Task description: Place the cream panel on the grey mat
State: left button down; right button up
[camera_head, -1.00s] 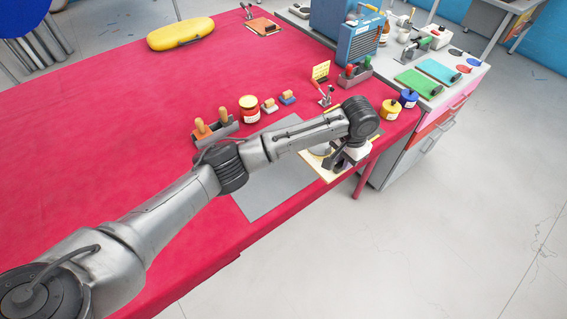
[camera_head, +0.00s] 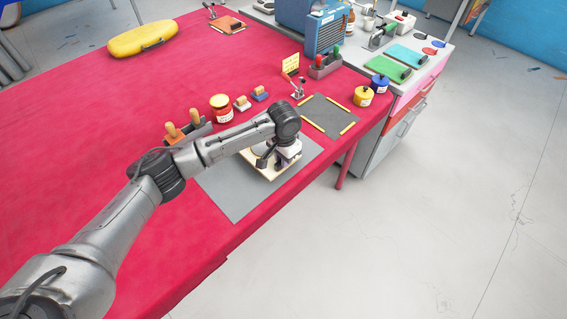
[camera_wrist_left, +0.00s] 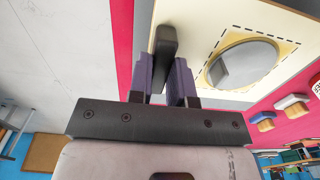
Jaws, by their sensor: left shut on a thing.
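The cream panel (camera_head: 264,175) is over the right part of the grey mat (camera_head: 230,196) in the head view, partly hidden by my left arm. Whether it touches the mat or hangs just above, I cannot tell. In the wrist view the panel (camera_wrist_left: 213,26) shows a round grey area with a dashed outline. My left gripper (camera_wrist_left: 163,72) is shut on a dark upright piece at the panel. In the head view my left gripper (camera_head: 272,157) is small and partly hidden by its wrist. My right gripper is not in view.
A dark square with yellow edge strips (camera_head: 328,116) lies to the right of the mat. Jars, stamps and a tool holder (camera_head: 188,131) stand behind the mat. The red table's front edge runs close to the mat.

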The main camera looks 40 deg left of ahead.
pick_arm(q)
notch_tip(320, 180, down, 3)
jog(key=shift+r+b, duration=0.15)
jog(key=shift+b, duration=0.15)
jog(key=c, duration=1.1)
grip_release()
jog(key=shift+o, duration=0.2)
notch_tip(320, 180, up, 12)
jog(key=p, duration=0.2)
jog(key=shift+p, duration=0.4)
